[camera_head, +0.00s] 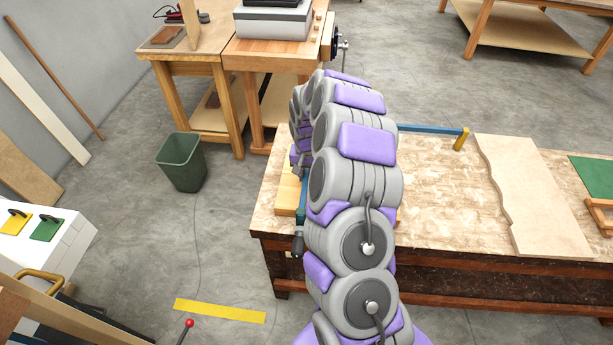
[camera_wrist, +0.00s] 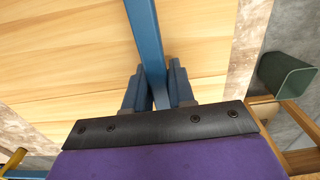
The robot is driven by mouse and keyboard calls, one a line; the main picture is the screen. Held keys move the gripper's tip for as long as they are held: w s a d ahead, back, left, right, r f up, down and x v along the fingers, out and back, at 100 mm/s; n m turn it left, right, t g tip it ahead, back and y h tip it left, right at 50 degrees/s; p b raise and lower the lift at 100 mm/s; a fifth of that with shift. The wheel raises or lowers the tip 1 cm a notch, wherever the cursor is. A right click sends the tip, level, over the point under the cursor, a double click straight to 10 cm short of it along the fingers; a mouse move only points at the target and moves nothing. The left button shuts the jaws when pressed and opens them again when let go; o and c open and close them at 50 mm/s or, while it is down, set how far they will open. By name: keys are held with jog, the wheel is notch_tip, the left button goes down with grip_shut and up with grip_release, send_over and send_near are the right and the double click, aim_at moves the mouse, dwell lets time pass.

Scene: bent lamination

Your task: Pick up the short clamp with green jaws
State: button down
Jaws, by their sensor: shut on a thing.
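My gripper (camera_wrist: 154,80) is shut on a blue bar (camera_wrist: 144,35) in the wrist view, with one dark blue-grey finger on each side. No jaws of this bar show there, so their colour cannot be told. Pale wooden boards (camera_wrist: 60,50) lie beyond the bar. In the head view my arm hides the gripper. A blue bar piece (camera_head: 303,190) and a dark handle (camera_head: 298,244) show at the arm's left, by the workbench's left edge.
Another blue bar clamp (camera_head: 425,129) with a yellow jaw (camera_head: 461,139) lies at the back of the workbench (camera_head: 440,215). A wavy-edged board (camera_head: 525,190) lies to its right. A green bin (camera_head: 181,161) stands on the floor at left, below another bench (camera_head: 273,55).

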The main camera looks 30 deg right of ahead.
notch_tip(320, 180, up, 16)
jog(key=p, duration=0.6)
dwell(1.2)
